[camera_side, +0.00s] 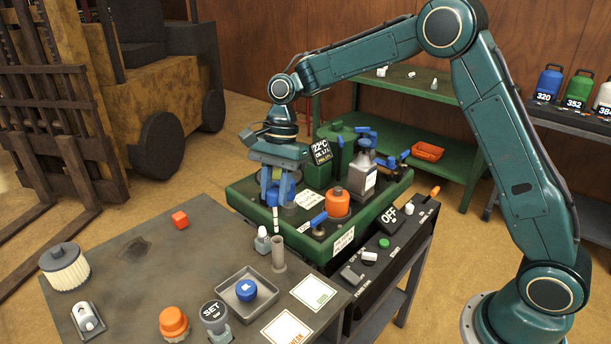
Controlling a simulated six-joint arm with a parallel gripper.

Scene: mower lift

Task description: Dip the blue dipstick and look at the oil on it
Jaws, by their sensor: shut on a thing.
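My gripper (276,196) points down at the near left corner of the green-rimmed machine tray (246,212). It is shut on the blue dipstick (272,198), whose blue head shows between the blue fingers. A thin pale rod with dark bands hangs below it, in front of the tray's edge. The rod appears clear of the grey upright tube (279,256) on the table below. Any oil on the rod is too small to tell. An orange-capped container (337,203) and a grey bottle (361,180) stand in the machine tray.
A black switch panel (390,235) is at right. The table's middle is mostly clear.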

